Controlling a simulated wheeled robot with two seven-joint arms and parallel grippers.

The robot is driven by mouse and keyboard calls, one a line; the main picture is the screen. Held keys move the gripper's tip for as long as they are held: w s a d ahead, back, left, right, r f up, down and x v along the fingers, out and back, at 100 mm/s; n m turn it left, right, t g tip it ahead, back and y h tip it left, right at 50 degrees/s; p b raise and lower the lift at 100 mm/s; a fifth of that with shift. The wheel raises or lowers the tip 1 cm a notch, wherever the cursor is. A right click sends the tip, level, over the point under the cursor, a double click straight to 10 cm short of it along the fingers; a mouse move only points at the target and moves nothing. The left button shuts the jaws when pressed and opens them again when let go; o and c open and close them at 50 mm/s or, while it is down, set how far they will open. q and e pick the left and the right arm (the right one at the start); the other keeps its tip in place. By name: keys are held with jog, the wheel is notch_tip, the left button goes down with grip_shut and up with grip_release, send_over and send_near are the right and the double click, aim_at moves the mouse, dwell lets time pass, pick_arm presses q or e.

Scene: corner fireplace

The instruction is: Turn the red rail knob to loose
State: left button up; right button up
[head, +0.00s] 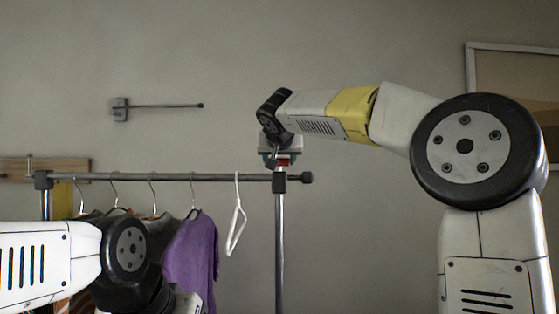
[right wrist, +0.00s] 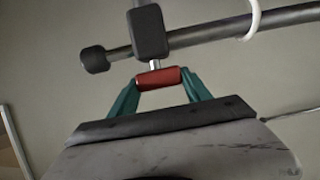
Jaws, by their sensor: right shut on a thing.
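The red rail knob (right wrist: 158,78) sits on a short stem at the black joint block (right wrist: 150,32) of the clothes rail. My right gripper (right wrist: 159,80) has its teal fingers closed on the two ends of the knob. In the head view my right gripper (head: 280,160) is above the rail's right post, and a bit of the red knob (head: 283,162) shows between its fingers. My left arm comes in at the lower left of the head view; its fingers are not visible.
The rail (head: 150,176) carries several hangers with clothes, including a purple shirt (head: 192,248). An empty white hanger (head: 237,220) hangs near the right post (head: 280,240). A wall rod (head: 160,106) is behind. The space right of the post is clear up to my arm.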

jog(key=shift+y, duration=0.3)
jog(key=n+g+y, duration=0.1)
jog(key=n+y, duration=0.3)
jog(key=shift+d, duration=0.15)
jog(key=n+g+y, duration=0.2)
jog(key=n+y, duration=0.1)
jog(key=y, duration=0.1)
jog(key=shift+w+n, duration=0.1)
jog(key=shift+n, duration=0.3)
jog(key=n+g+y, duration=0.2)
jog(key=n+g, duration=0.1)
jog(key=shift+n+y, duration=0.3)
jog(key=shift+y, duration=0.1)
jog(key=shift+f+n+g+y, duration=0.1)
jog(key=shift+n+g+y, duration=0.5)
jog(key=shift+n+g, duration=1.05)
jog(key=shift+f+g, duration=0.1)
jog(key=shift+g, duration=0.45)
jog(key=o, duration=1.4)
jog(key=shift+c, duration=0.2)
